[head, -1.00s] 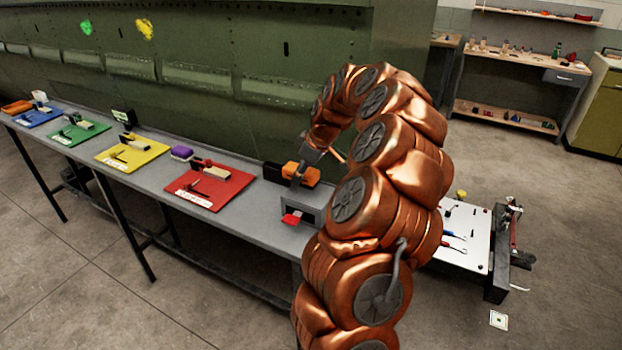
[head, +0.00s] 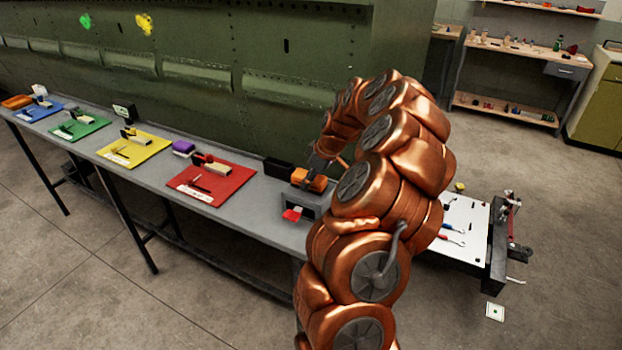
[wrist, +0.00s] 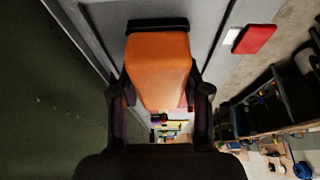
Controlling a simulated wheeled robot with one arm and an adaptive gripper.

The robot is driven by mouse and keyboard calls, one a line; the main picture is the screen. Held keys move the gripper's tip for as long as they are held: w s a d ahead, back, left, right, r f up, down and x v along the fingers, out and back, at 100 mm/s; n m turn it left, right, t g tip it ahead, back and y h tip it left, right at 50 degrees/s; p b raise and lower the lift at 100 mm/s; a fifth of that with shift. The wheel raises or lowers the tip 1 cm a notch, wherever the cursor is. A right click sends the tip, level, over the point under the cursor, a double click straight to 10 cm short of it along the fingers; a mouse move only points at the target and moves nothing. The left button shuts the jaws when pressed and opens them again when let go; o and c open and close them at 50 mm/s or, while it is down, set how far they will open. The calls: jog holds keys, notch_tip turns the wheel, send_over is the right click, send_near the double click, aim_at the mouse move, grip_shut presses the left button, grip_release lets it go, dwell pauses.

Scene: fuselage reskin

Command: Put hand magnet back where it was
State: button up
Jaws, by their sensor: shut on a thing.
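The hand magnet (head: 310,181), an orange block with a black end, is held in my gripper (head: 313,172) at the right end of the grey bench. In the wrist view the orange block (wrist: 158,62) sits between my two gripper fingers (wrist: 160,95), which are shut on it. The black end points away from the gripper. In the head view the magnet appears just above or at the top of a grey stand (head: 305,204). I cannot tell whether it touches the stand. Part of the gripper is hidden by my arm.
A black open box (head: 278,168) stands left of the magnet. A red piece (head: 292,214) is at the stand's front. Red (head: 225,191), yellow (head: 150,156), green (head: 80,134) and blue (head: 38,116) mats with tools line the bench beside the green fuselage wall (head: 225,65).

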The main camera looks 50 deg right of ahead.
jog(key=o, duration=1.1)
jog(key=shift+f, duration=0.1)
jog(key=shift+r, duration=0.25)
jog(key=b+v, duration=0.3)
jog(key=v, duration=0.8)
jog(key=shift+s+r, duration=0.15)
jog(key=shift+r, duration=0.25)
jog(key=s+a+r+n+g, duration=0.1)
jog(key=s+a, duration=0.1)
jog(key=a, duration=1.2)
jog(key=s+a+r+g, duration=0.1)
jog(key=a+g, duration=0.1)
jog(key=a, duration=1.2)
jog(key=s+a+f+m+g, duration=0.1)
jog(key=s+a+f, duration=0.1)
jog(key=s, duration=0.5)
jog(key=s+a+f+m+g+h, duration=0.1)
jog(key=s+a+f+m, duration=0.1)
jog(key=s+a, duration=0.3)
jog(key=s+a+f+m+g, duration=0.1)
jog(key=s+a+f, duration=0.2)
jog(key=s, duration=0.7)
jog(key=shift+s+a+f, duration=0.3)
jog(key=shift+s+f, duration=0.1)
jog(key=shift+f, duration=0.3)
